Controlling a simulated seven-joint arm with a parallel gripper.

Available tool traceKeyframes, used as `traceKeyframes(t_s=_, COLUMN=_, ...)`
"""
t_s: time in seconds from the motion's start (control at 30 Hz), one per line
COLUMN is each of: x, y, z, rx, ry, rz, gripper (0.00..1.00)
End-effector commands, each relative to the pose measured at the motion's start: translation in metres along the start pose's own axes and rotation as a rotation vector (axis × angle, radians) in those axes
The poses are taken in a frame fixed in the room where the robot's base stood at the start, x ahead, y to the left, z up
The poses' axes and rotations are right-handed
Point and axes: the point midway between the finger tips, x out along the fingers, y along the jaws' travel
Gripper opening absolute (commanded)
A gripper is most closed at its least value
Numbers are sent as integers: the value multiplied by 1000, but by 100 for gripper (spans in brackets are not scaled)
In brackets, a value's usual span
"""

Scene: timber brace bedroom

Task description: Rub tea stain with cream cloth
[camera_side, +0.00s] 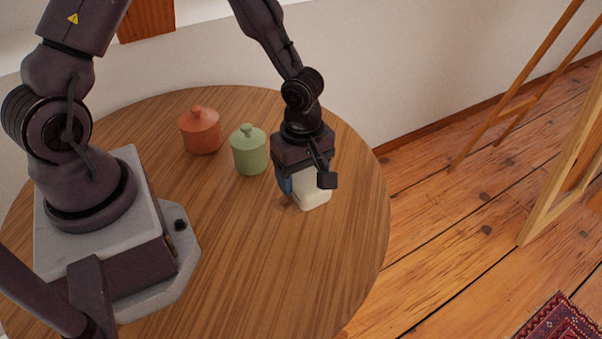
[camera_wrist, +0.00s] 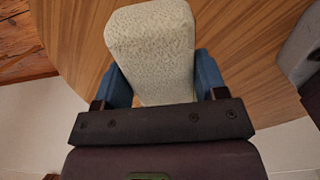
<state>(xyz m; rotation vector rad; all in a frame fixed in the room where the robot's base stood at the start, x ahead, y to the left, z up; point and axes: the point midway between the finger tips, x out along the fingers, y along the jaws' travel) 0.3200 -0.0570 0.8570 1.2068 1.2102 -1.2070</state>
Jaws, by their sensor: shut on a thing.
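The cream cloth (camera_wrist: 152,45) is a thick, textured, block-shaped pad. In the wrist view my gripper (camera_wrist: 160,80) is shut on it, with a blue finger on each side. In the side view the cloth (camera_side: 314,194) shows under my gripper (camera_side: 300,188), low over the right part of the round wooden table (camera_side: 270,270). Its lower end is at or very near the tabletop; I cannot tell if it touches. A small darker patch (camera_side: 286,202), possibly the tea stain or a shadow, shows on the wood just left of the cloth.
An orange lidded jar (camera_side: 201,132) and a green lidded jar (camera_side: 249,152) stand on the table left of my gripper. The table's front middle is clear. The table edge curves close on the right, with a wooden easel (camera_side: 520,105) and patterned rug (camera_side: 562,322) on the floor beyond.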

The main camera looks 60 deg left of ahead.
Motion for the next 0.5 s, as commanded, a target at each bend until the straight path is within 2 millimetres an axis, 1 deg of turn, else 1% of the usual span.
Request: traceKeyframes(t_s=0.5, x=45, y=-1, z=0, rx=3, ry=1, rz=-3, gripper=40)
